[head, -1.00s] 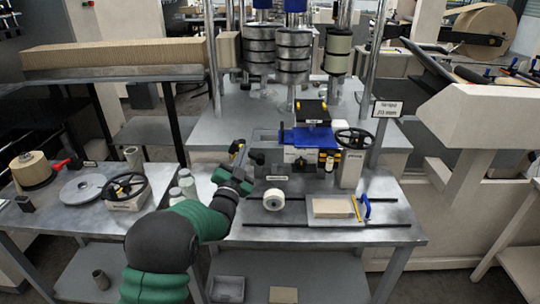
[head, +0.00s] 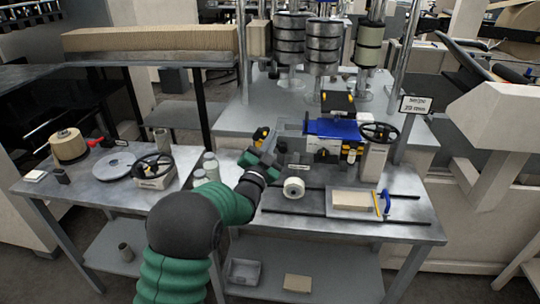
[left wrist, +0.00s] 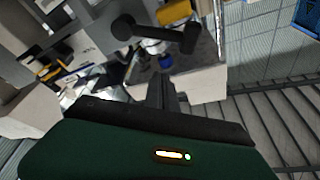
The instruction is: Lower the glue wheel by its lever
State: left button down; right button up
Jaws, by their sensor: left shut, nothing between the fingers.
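The glue unit with a blue top (head: 334,129) stands on the grey bench. A black lever with a rounded knob (head: 281,147) sits at its left side; the left wrist view shows a black bar with knobbed ends (left wrist: 155,36), apparently this lever, just beyond my fingertips. My left gripper (head: 270,147) is shut and empty, close to the lever; its shut fingers also show in the left wrist view (left wrist: 161,88). I cannot tell whether they touch the lever. I cannot clearly pick out the glue wheel. My right gripper is out of view.
A white roll (head: 293,187) and a tray with a pale block (head: 352,200) are on the bench front. A black handwheel (head: 380,133) stands right of the unit. Pale bottles (head: 211,167) stand left of my forearm, near a side table (head: 100,182).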

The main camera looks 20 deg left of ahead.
pick_arm(q)
jog(key=s+d+f+n+g+p, duration=0.2)
jog(key=s+f+g, duration=0.4)
jog(key=s, duration=0.6)
jog(key=s+d+f+n+g+h+p, duration=0.1)
jog(key=s+d+f+n+g+p, duration=0.1)
jog(key=s, duration=1)
jog(key=s+d+f+n+g+p, duration=0.2)
jog(key=s+d+f+g+p, duration=0.2)
jog(key=s+f+g, duration=0.5)
jog(key=s+d+g, duration=0.1)
jog(key=s, duration=0.2)
jog(key=shift+s+d+f+g+h, duration=0.3)
jog(key=shift+d+h, duration=0.05)
jog(key=shift+h, duration=0.05)
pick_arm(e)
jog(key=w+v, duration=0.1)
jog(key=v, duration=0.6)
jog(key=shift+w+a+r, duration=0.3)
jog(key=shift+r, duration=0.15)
pick_arm(q)
jog(key=shift+d, duration=0.2)
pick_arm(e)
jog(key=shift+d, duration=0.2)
pick_arm(q)
jog(key=shift+a, duration=0.1)
